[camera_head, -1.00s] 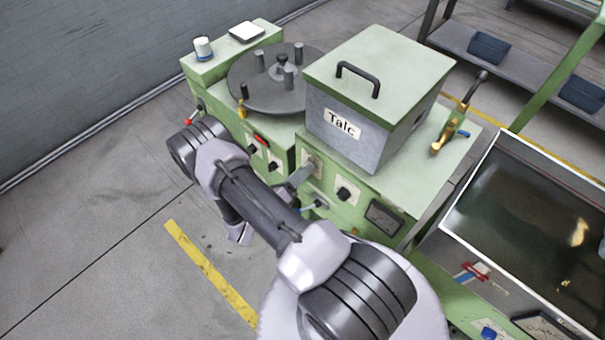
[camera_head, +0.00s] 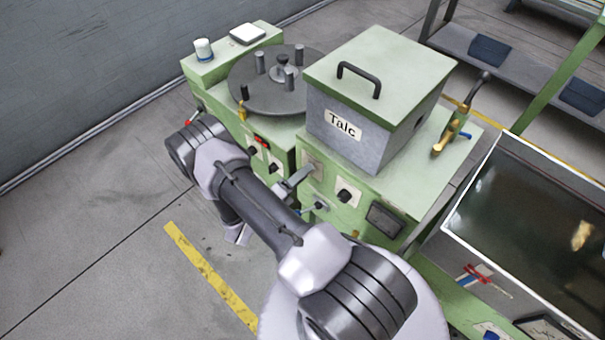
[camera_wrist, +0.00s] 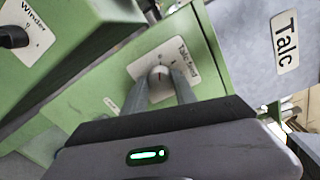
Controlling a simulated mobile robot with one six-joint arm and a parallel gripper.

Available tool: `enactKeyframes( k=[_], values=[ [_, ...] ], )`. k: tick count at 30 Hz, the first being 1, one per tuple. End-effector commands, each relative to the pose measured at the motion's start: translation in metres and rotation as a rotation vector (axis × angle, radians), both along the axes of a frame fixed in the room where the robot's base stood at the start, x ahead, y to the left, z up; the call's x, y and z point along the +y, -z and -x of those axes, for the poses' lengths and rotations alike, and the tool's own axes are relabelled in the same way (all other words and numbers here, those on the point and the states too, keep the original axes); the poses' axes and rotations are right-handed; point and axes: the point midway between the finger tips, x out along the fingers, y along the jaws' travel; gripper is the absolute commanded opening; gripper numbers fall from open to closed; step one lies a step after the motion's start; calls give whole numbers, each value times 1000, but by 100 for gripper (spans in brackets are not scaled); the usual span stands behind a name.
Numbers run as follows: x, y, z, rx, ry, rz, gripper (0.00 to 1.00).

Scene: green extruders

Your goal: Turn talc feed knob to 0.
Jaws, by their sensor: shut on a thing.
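The talc feed knob (camera_wrist: 160,79) is a small grey-white knob on a white plate marked "Talc feed" (camera_wrist: 190,62) on the green machine front. My gripper (camera_wrist: 163,86) is shut on it in the wrist view, with one grey finger on each side. The fingers partly cover the knob and the lower plate, so I cannot read its setting for sure. In the head view my gripper (camera_head: 296,180) reaches the machine front below the talc box (camera_head: 343,124), and the knob is hidden there.
A black knob on a white plate (camera_head: 345,194) sits right of my gripper. The Winder knob (camera_wrist: 14,36) is at upper left in the wrist view. A brass lever (camera_head: 452,131) stands at right of the talc box. A water-like tank (camera_head: 530,215) is at right.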

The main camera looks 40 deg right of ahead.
Motion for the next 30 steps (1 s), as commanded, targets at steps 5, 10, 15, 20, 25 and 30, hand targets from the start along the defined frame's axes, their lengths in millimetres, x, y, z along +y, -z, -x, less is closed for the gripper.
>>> enactKeyframes(
  k=[5,10,15,20,25,30],
  values=[
    [0,1,0,2,0,-1,0],
    [0,0,0,1,-1,-1,55],
    [0,0,0,0,0,-1,55],
    [5,-1,0,0,-3,0,55],
    [42,-5,1,0,-10,0,55],
    [101,-8,7,-2,-9,0,55]
  ],
)
